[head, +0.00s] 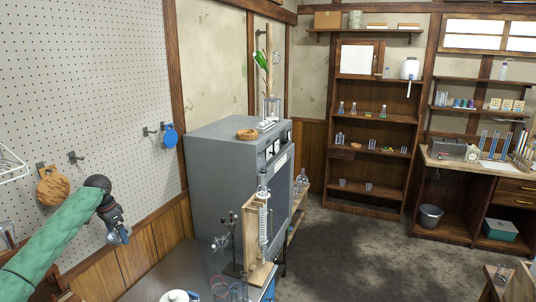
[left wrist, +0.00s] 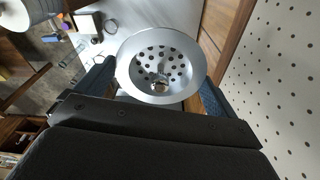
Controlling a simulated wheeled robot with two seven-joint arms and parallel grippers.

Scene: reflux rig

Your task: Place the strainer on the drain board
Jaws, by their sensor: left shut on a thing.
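The strainer (left wrist: 160,68) is a round, shiny metal bowl with several dark holes and a small knob in its middle. In the left wrist view it sits between the blue-grey fingers of my left gripper (left wrist: 154,94), which is shut on it. In the head view my left gripper (head: 121,236) is in the air at the left, beside the pegboard wall and above the metal bench (head: 168,284). The strainer is too small there to make out clearly. My right gripper is not in view.
A wooden stand with a glass condenser (head: 263,222) stands on the bench. A white lidded pot (head: 178,296) is at its front edge. A large grey cabinet (head: 222,160) stands behind. Open floor lies right of the bench.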

